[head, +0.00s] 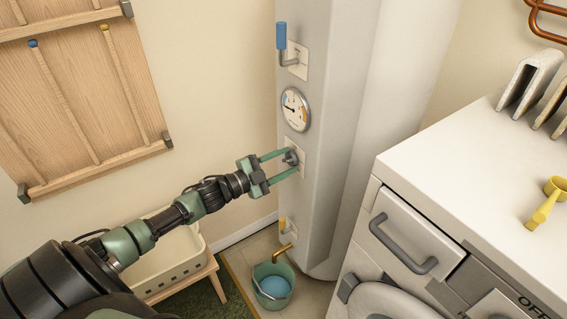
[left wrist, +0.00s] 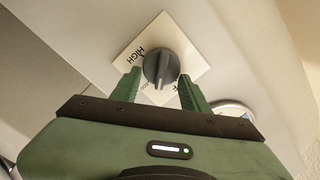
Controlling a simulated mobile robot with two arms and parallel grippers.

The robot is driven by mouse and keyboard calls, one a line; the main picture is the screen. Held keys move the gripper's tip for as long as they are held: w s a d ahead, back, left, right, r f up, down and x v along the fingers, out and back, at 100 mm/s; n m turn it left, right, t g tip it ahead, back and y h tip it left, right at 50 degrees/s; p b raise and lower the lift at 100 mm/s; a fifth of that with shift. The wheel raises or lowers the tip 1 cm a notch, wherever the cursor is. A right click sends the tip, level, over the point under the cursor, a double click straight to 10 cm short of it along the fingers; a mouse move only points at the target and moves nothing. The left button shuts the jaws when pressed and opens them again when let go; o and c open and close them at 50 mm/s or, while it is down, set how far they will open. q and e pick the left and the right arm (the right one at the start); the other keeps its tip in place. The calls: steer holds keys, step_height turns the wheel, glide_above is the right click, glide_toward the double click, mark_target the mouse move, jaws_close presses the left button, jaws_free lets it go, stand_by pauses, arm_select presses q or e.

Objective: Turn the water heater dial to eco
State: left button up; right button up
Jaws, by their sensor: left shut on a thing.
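The water heater (head: 335,200) is a tall pale cylinder with a flat front panel. Its dark grey dial (left wrist: 161,68) sits on a white square plate (left wrist: 187,52); the dial also shows in the head view (head: 291,157). The plate reads HIGH at its left; an F shows at the right, and a label below is partly hidden. A pale mark lies along the knob, but I cannot tell which setting it points to. My left gripper (head: 293,161) is shut on the dial, one green finger on each side. My right gripper is not in view.
Above the dial are a round gauge (head: 295,109) and a blue-handled valve (head: 281,38). Below are a brass tap (head: 283,249) and a green bucket (head: 272,297) of water. A white appliance (head: 465,140) stands close on the right; a crate (head: 172,250) is at lower left.

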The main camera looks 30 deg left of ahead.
arm_select(q)
steer(key=m, duration=0.1)
steer(key=m+b, duration=0.1)
steer(key=m, duration=0.3)
steer(key=shift+d+f+b, duration=0.15)
steer(key=shift+f+b, duration=0.15)
steer(key=shift+b, duration=0.1)
steer(key=shift+m, duration=0.3)
steer(key=o, duration=1.3)
steer(key=shift+o, duration=0.2)
steer(key=v, duration=0.8)
steer(key=shift+b, duration=0.4)
